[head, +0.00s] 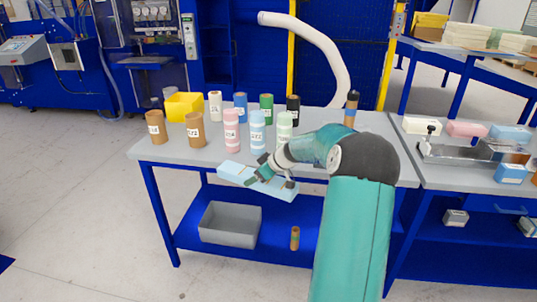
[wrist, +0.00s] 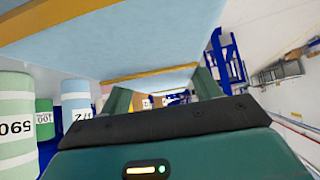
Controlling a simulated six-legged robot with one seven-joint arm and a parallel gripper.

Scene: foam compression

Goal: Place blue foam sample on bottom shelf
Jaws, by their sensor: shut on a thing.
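The bottom shelf (head: 275,228) is blue and lies under the grey table, below the held block. My arm hides its right part in the head view.
A grey bin (head: 229,240) stands on the bottom shelf's left, with a small brown cylinder (head: 295,239) right of it. The tabletop (head: 185,152) carries several labelled cylinders and a yellow bin (head: 184,106). A second table (head: 440,180) with foam blocks stands right.

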